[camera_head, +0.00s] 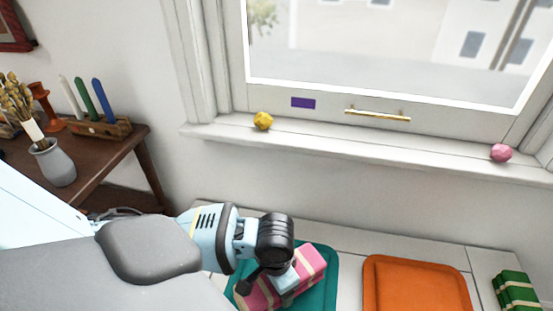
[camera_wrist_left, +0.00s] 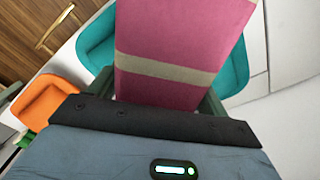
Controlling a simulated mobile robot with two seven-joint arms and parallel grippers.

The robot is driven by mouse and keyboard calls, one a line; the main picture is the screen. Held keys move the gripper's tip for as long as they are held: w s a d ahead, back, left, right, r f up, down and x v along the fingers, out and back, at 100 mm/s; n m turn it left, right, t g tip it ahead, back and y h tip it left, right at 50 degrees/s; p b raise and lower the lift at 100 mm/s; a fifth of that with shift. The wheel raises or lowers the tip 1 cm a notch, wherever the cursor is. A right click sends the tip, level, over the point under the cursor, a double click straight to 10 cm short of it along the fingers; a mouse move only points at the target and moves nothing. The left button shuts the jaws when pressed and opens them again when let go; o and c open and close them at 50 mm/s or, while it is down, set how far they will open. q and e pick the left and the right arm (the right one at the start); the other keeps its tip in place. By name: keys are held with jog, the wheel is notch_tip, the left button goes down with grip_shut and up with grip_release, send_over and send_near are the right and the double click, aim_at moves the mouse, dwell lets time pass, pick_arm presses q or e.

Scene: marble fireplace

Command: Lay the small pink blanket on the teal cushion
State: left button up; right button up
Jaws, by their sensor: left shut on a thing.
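The small pink blanket (camera_head: 307,267), folded with beige bands, is over the teal cushion (camera_head: 325,290) in the head view. My left gripper (camera_head: 277,281) is shut on the blanket, coming from above and partly covering it. In the left wrist view the pink blanket (camera_wrist_left: 175,50) fills the upper middle between the fingers, with the teal cushion (camera_wrist_left: 97,40) showing on both sides beyond it. I cannot tell whether the blanket touches the cushion. My right gripper is not in view.
An orange cushion (camera_head: 415,288) lies to the right on the white bench, with a green folded blanket (camera_head: 515,292) beyond it. A yellow ball (camera_head: 263,121) and a pink ball (camera_head: 501,153) sit on the windowsill (camera_head: 350,146). A wooden table (camera_head: 110,152) with a vase stands at left.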

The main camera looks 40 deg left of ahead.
pick_arm(q)
jog(key=shift+w+a, duration=0.1)
jog(key=shift+w+a, duration=0.2)
jog(key=shift+w, duration=0.1)
notch_tip(320, 180, down, 4)
jog(key=shift+w+a+r+b, duration=0.1)
jog(key=shift+w+r+b, duration=0.05)
jog(key=shift+b, duration=0.55)
jog(key=shift+r, duration=0.1)
jog(key=o, duration=1.1)
